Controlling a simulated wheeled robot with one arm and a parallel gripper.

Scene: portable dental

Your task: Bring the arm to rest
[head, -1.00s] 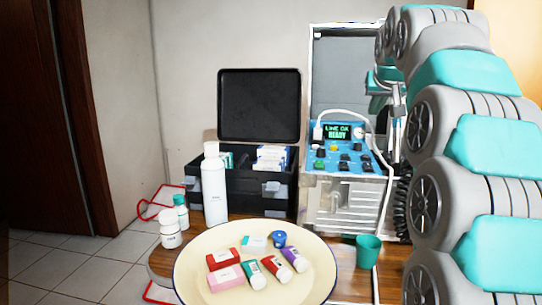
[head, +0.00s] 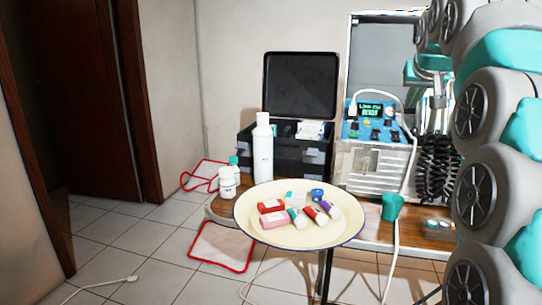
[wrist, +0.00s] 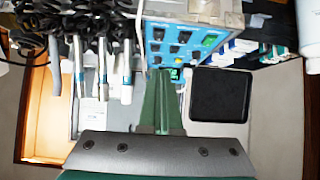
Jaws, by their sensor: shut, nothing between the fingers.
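My gripper (wrist: 163,118) shows in the wrist view, with its two green fingers together and nothing between them. The dental unit's blue control panel (wrist: 180,42) lies beyond the fingertips in that view. The gripper itself is not in the head view, where my grey and teal arm fills the right side. The dental unit (head: 378,150) stands there at the back right with its panel lit, partly hidden by the arm.
A round cream tray (head: 300,238) holds several small boxes and tubes. A white bottle (head: 262,150), a black case (head: 300,90) and a green cup (head: 392,206) stand around it. Cables lie on the floor. The tiled floor (head: 130,235) at left is mostly clear.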

